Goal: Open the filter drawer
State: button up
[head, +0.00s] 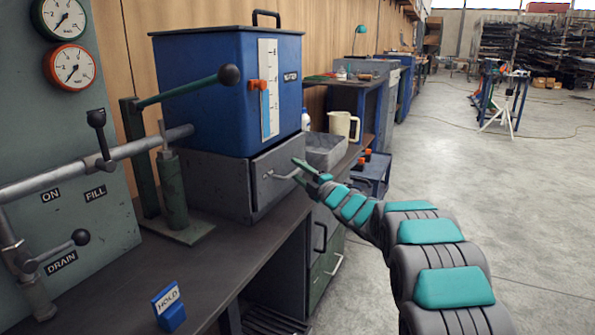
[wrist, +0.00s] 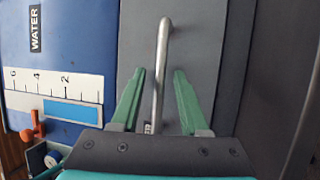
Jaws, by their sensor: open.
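The filter drawer (head: 285,172) is the grey front under the blue water tank (head: 225,90), on the dark bench. Its front looks closed against its grey housing. A bare metal bar handle (head: 283,177) sticks out from it. In the wrist view the handle (wrist: 161,70) runs up the picture between my two green fingers. My gripper (head: 306,168) is at the drawer front, at the handle's right end. In the wrist view my gripper (wrist: 157,85) is open, with a gap to the handle on each side. The drawer front (wrist: 195,40) fills the background there.
A green hand pump (head: 175,190) with a black-knobbed lever stands left of the drawer. A grey tray (head: 325,148) and a white jug (head: 344,126) are behind it to the right. A blue HOLD sign (head: 168,305) stands on the bench. The floor (head: 540,200) at right is clear.

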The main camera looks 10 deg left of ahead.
grip_shut()
dwell(0.3)
dwell(1.1)
